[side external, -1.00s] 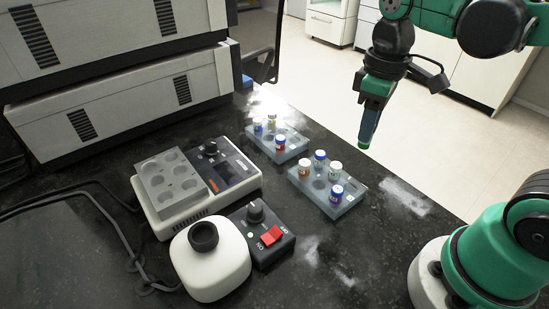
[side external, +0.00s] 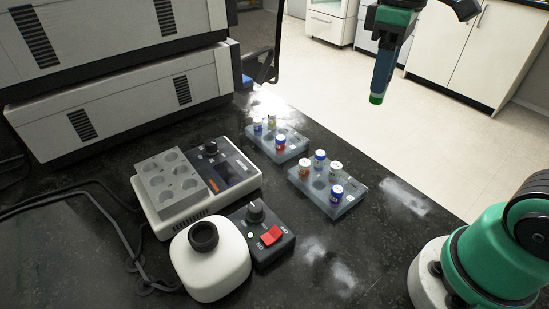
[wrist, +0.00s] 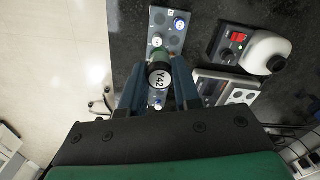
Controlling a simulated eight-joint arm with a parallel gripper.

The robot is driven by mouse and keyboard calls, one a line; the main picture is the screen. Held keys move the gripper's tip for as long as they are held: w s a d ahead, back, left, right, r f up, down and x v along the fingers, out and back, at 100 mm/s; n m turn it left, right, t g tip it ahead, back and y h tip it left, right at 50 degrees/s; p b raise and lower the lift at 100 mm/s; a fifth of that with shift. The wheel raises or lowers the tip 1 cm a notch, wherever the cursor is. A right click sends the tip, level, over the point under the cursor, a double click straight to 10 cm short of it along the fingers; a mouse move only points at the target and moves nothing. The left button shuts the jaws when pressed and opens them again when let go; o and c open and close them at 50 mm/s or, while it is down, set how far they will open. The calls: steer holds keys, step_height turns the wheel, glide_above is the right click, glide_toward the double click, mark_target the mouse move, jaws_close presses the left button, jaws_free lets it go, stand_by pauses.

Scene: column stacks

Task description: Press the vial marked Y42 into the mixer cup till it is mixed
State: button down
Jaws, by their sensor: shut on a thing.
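The vial marked Y42 (wrist: 159,77) shows in the wrist view with its pale cap towards the camera, between my fingers. My gripper (side external: 379,85) is shut on it, high above the table's right side in the side view. A green end (side external: 376,98) of the vial sticks out below the fingertips; the fingers hide the rest. The mixer's dark cup (side external: 203,236) sits on its rounded white body (side external: 212,270) at the front left, well apart from my gripper. It also shows in the wrist view (wrist: 276,63).
Two racks, one behind (side external: 291,151) and one nearer (side external: 349,203), hold several capped vials. A heater block unit (side external: 215,202) stands left of them. A control box (side external: 284,246) with a red switch adjoins the mixer. Cables lie at left; white instruments stand behind.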

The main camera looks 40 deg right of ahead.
steer(key=shift+w+a, duration=0.3)
steer(key=shift+a, duration=0.05)
steer(key=w+a+f+n, duration=0.1)
steer(key=w+a+n, duration=0.1)
steer(key=a, duration=0.4)
steer(key=w+a+f+n, duration=0.1)
steer(key=w+a, duration=0.2)
steer(key=a, duration=0.4)
steer(key=shift+s+a+f+n, duration=0.45)
steer(key=shift+a+f, duration=0.85)
steer(key=shift+a, duration=0.95)
steer(key=shift+s+a+f+n, duration=0.45)
steer(key=shift+a+f, duration=0.9)
steer(key=shift+a, duration=0.85)
steer(key=shift+s+a+f+n, duration=0.3)
steer(key=shift+a+f+n, duration=0.3)
steer(key=shift+a+f, duration=1.2)
steer(key=shift+a+f, duration=0.4)
steer(key=shift+f, duration=0.35)
step_height(320, 180, up, 6)
